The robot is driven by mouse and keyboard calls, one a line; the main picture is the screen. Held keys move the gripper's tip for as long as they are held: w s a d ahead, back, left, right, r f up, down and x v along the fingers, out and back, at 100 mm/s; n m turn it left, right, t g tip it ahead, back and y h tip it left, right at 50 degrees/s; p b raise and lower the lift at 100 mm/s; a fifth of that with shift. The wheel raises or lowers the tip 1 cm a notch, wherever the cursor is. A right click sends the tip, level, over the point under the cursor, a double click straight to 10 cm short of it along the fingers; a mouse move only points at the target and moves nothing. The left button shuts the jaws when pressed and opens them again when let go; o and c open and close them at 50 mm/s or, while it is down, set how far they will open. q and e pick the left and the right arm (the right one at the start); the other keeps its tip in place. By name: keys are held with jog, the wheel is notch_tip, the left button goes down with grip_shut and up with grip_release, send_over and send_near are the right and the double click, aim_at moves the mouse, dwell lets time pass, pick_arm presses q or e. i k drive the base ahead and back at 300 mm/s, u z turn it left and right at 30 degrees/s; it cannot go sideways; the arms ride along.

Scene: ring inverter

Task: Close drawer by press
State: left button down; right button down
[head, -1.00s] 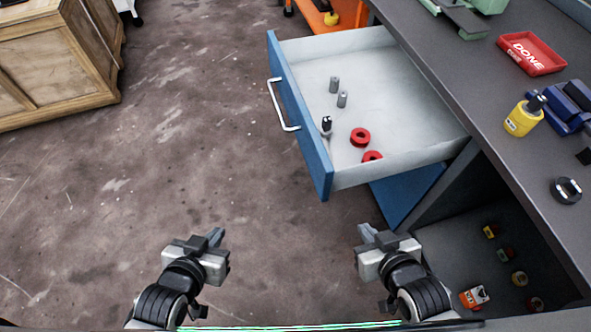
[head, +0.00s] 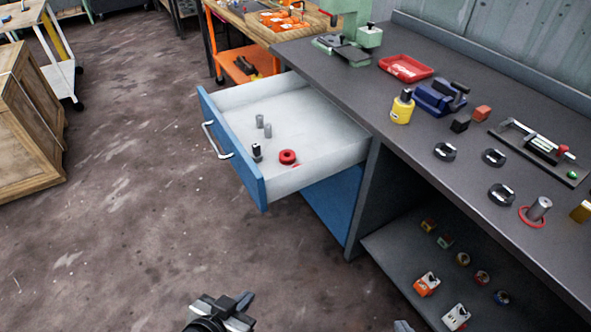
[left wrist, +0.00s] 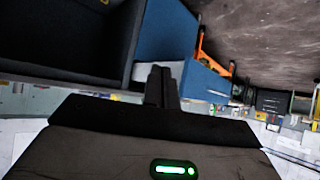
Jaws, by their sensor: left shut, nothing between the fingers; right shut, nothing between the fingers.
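The drawer (head: 232,153) has a blue front and a white metal handle (head: 217,140). It stands pulled well out from the left end of the grey workbench. Inside it lie red rings (head: 288,157) and several small grey and dark cylinders (head: 260,121). My left gripper (head: 243,303) is at the bottom of the head view, in front of the drawer and apart from it. Its fingers are shut and empty, and show in the left wrist view (left wrist: 161,86). My right gripper (head: 403,326) shows only as a tip at the bottom edge.
The workbench top (head: 400,150) holds a red tray (head: 406,67), a yellow bottle (head: 402,107), a blue vise (head: 440,98) and dark rings. A shelf (head: 385,245) below holds several small items. A wooden crate (head: 25,130) stands left. The floor before the drawer is clear.

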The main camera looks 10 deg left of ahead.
aim_at(323, 138)
jog(key=z, duration=0.35)
jog(key=i, duration=0.7)
jog(key=u, duration=1.15)
jog(key=i, duration=0.5)
jog(key=u, duration=0.05)
